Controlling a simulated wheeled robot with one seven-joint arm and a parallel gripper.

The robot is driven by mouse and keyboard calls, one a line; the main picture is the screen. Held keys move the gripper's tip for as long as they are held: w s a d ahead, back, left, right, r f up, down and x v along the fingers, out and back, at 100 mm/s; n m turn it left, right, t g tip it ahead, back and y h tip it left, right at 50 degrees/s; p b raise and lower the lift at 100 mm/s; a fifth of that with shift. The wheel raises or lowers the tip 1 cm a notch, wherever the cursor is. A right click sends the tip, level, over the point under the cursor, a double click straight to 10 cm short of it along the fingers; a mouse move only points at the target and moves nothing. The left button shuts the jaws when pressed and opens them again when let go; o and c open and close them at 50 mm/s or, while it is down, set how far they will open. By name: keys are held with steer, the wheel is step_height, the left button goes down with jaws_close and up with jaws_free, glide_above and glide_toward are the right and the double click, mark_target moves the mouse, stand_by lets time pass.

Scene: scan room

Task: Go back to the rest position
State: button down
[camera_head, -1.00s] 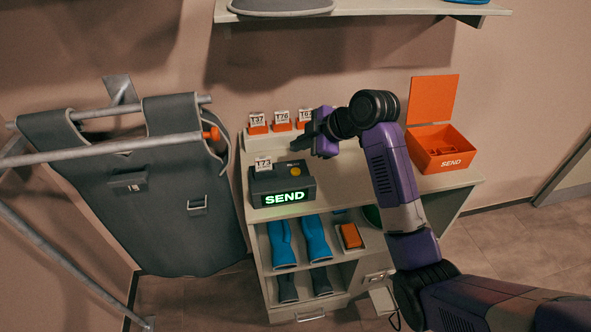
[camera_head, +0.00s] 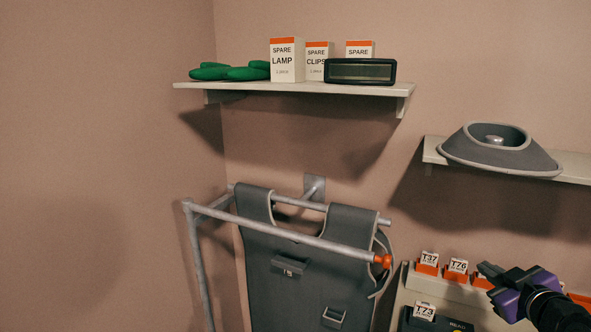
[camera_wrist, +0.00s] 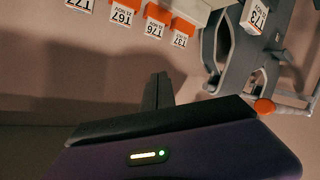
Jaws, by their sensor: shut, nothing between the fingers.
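My gripper (camera_head: 488,270) is at the lower right of the head view, dark-fingered with a purple body. It is shut and holds nothing. It sits above the cabinet top, beside the orange-based tags T37 (camera_head: 428,262) and T76 (camera_head: 457,269). In the wrist view my shut fingers (camera_wrist: 158,90) point at the bare wall, with the row of tags, including T67 (camera_wrist: 121,15), along the top edge. The lower part of my arm is outside the head view.
A grey apron (camera_head: 310,265) hangs on a metal rail rack (camera_head: 290,237) left of the cabinet. The reader with tag T73 (camera_head: 424,311) is partly cut off. A shelf (camera_head: 290,87) holds spare boxes and green items; another shelf (camera_head: 572,170) bears a grey collar (camera_head: 498,152).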

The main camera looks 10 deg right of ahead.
steer(key=s+a+f+m+y, duration=0.1)
steer(key=s+a+f, duration=0.2)
steer(key=s+a, duration=0.6)
steer(key=s+a+f+m+y, duration=0.1)
steer(key=s+a+f, duration=0.3)
steer(key=s+a, duration=0.6)
steer(key=s+a+f+m+b, duration=0.1)
steer(key=s+a+f, duration=0.3)
steer(key=s+a, duration=0.6)
steer(key=s, duration=1.2)
steer(key=shift+s+f+y, duration=0.2)
steer(key=shift+s+y, duration=0.1)
steer(key=shift+y, duration=0.1)
